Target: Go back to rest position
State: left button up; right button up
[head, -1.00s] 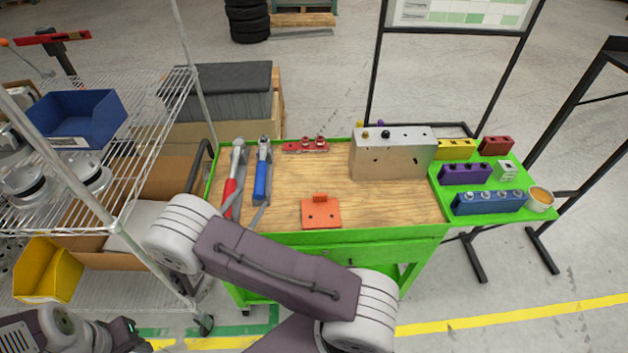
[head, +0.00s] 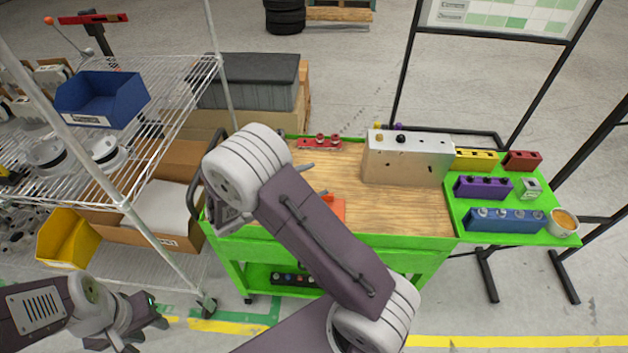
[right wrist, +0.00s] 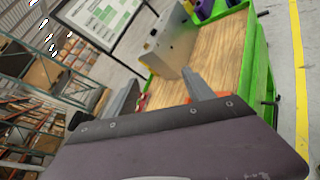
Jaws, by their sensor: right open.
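My right arm (head: 325,240) reaches up and left across the front left of the green workbench in the head view. Its gripper is mostly hidden there behind the pale wrist joint. In the right wrist view the right gripper (right wrist: 162,92) has its two fingers apart with nothing between them; the bench top lies beyond. My left gripper (head: 148,325) is low at the left of the head view, in front of the wire shelf and clear of it. I cannot tell how far its fingers are apart, and I see nothing held in it.
The workbench (head: 400,215) carries a metal block (head: 407,160), a red fixture (head: 320,143) and a partly hidden orange piece (head: 335,207). A green side tray (head: 520,205) holds coloured blocks and a cup (head: 563,222). The wire shelf (head: 165,115) with bins stands left.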

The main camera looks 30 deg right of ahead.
dwell(0.3)
jog(key=s+d+r+m+g, duration=0.2)
jog(key=s+d+r+m, duration=0.2)
jog(key=d+r, duration=0.1)
jog(key=s+a+f+m+g+y, duration=0.3)
jog(key=s+f+m+y, duration=0.25)
jog(key=s+y, duration=0.4)
jog(key=a+f+m+t+y, duration=0.2)
jog(key=a, duration=0.4)
jog(key=w+a+f+m+t+y, duration=0.1)
jog(key=a+f+m+t+y, duration=0.1)
jog(key=a, duration=0.4)
jog(key=shift+w+a+f+y, duration=0.25)
jog(key=shift+f+y, duration=0.25)
jog(key=shift+y, duration=0.25)
jog(key=shift+s+a, duration=0.1)
jog(key=shift+s, duration=0.05)
